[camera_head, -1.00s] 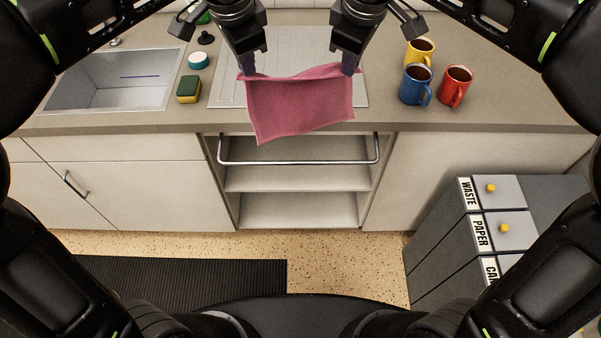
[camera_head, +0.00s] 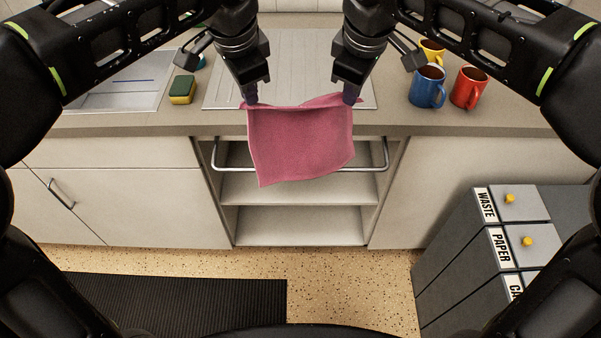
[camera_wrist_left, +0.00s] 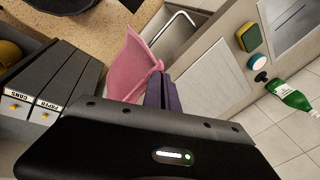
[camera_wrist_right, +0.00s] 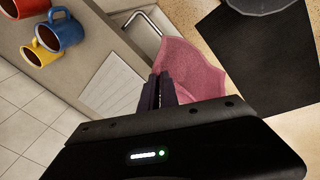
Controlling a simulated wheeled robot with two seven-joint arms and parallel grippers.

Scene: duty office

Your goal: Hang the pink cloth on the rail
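The pink cloth (camera_head: 300,140) hangs spread between my two grippers, over the counter's front edge. Its lower part is in front of the metal rail (camera_head: 218,167), hiding the rail's middle. My left gripper (camera_head: 251,100) is shut on the cloth's upper left corner. My right gripper (camera_head: 349,97) is shut on its upper right corner. The cloth also shows in the left wrist view (camera_wrist_left: 133,68) and the right wrist view (camera_wrist_right: 190,70), at the fingertips. The rail shows in the left wrist view (camera_wrist_left: 180,20) and the right wrist view (camera_wrist_right: 143,18).
Open shelves (camera_head: 290,225) are below the rail. A blue mug (camera_head: 427,87), a red mug (camera_head: 468,87) and a yellow mug (camera_head: 432,52) stand on the counter at right. A sponge (camera_head: 183,90) lies near the sink at left. Grey bins (camera_head: 470,240) stand at front right.

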